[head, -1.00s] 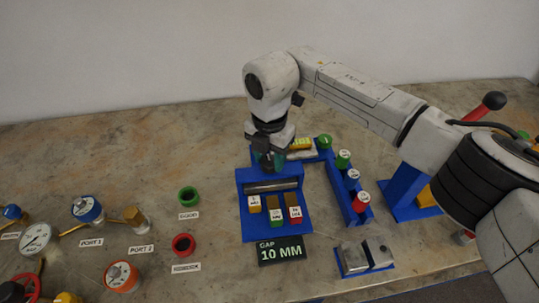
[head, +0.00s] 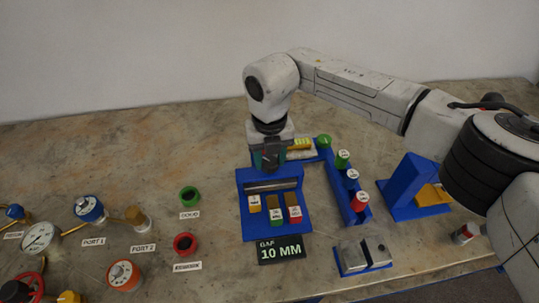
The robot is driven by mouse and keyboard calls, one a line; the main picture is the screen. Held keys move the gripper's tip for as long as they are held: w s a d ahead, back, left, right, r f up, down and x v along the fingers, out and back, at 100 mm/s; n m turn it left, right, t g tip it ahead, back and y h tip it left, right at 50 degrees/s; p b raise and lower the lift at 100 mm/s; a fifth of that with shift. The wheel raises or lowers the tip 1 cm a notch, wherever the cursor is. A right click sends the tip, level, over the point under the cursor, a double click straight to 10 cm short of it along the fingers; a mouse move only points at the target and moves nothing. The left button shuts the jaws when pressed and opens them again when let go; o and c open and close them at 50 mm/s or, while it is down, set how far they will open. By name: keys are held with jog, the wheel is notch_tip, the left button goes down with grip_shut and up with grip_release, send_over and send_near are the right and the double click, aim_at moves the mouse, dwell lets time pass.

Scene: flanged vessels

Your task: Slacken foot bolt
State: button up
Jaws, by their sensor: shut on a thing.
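My gripper (head: 268,165) points down at the back edge of a blue fixture (head: 246,222) in the middle of the bench. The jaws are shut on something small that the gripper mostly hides. A teal patch (head: 257,158) shows beside the jaws; I cannot tell whether it is part of the fixture or the held thing. A metal bar (head: 272,186) lies across the fixture just in front of the gripper. Several labelled yellow, brown, green and red blocks (head: 276,206) sit in front of the bar. I cannot make out the foot bolt; it may be hidden by the gripper.
A "GAP 10 MM" display (head: 281,250) stands in front. On the right are a blue rack (head: 345,192) with coloured caps, a metal block (head: 364,254) and a blue stand (head: 409,185). Gauges and valves (head: 88,209) fill the left. The back-left bench is clear.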

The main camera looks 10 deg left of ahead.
jog(key=n, duration=0.7)
jog(key=shift+b, duration=0.3)
jog(key=n+b, duration=0.1)
jog(key=n, duration=0.5)
jog(key=shift+n, duration=0.4)
jog(key=n+b, duration=0.1)
jog(key=n, duration=0.5)
jog(key=n+b, duration=0.1)
jog(key=n, duration=0.5)
jog(key=shift+n, duration=0.3)
jog(key=o, duration=1)
jog(key=shift+o, duration=0.2)
